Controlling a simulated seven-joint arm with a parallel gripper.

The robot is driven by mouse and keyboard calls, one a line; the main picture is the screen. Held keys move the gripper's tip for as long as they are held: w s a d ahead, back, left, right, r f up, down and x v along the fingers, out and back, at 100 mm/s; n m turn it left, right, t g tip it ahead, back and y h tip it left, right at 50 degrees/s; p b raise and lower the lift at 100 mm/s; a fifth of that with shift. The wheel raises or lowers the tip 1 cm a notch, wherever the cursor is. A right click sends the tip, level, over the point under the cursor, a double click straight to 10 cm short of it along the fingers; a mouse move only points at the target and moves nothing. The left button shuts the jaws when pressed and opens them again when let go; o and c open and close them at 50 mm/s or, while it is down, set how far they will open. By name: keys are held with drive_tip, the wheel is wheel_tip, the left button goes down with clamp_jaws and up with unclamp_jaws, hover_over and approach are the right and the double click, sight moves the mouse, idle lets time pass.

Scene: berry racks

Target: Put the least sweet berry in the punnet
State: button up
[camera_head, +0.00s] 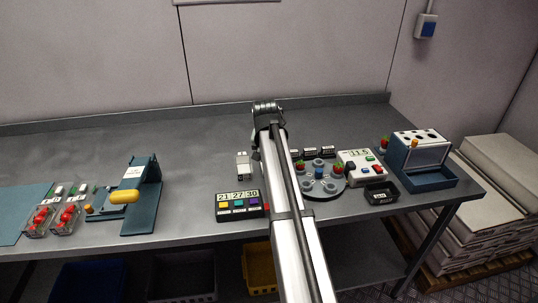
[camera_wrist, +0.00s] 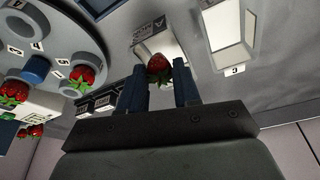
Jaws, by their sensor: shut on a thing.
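My gripper (camera_wrist: 160,90) has its two blue fingers shut on a red strawberry (camera_wrist: 158,68) with its tip pointing away from the palm. In the head view my arm hides the fingers and the held berry. Two more strawberries sit on the grey numbered turntable (camera_wrist: 62,28) in the wrist view: one berry (camera_wrist: 82,77) near the gripper and another berry (camera_wrist: 15,92) further left. Two clear containers (camera_head: 36,229) (camera_head: 62,226) with red berries, which look like punnets, stand at the far left in the head view. I cannot tell which punnet is meant.
A white box (camera_wrist: 175,48) lies just behind the held berry. A blue stand (camera_head: 143,200) stands left.

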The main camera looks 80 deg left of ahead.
drive_tip(key=o, duration=0.7)
drive_tip(key=shift+r, duration=3.05)
